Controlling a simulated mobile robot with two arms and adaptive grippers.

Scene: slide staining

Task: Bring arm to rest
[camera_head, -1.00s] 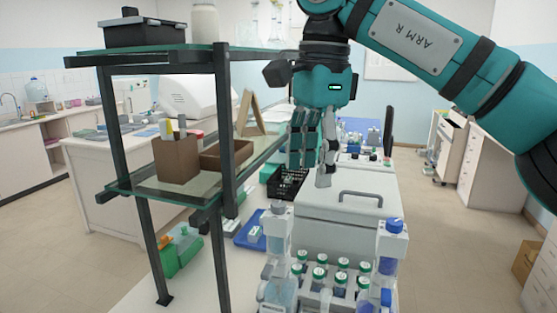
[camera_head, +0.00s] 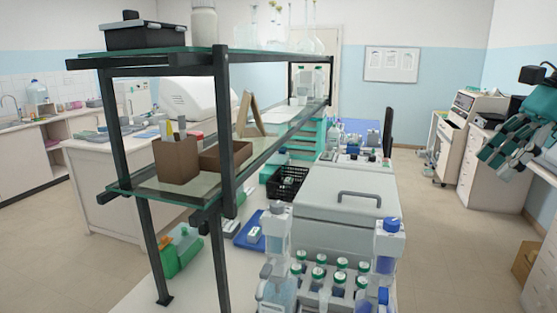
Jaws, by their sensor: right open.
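My right gripper (camera_head: 497,163) is at the right edge of the head view, in the air to the right of the workbench. It is open, with nothing seen between its fingers. Its teal and dark fingers point down and to the left, and most of my right arm is out of the picture. My left gripper is not in view.
A dark-framed glass shelf (camera_head: 228,130) stands at left on the bench. A white box with a handle (camera_head: 345,215), a black basket (camera_head: 288,183), a blue tray (camera_head: 250,232) and several green-capped bottles (camera_head: 340,279) stand on the bench.

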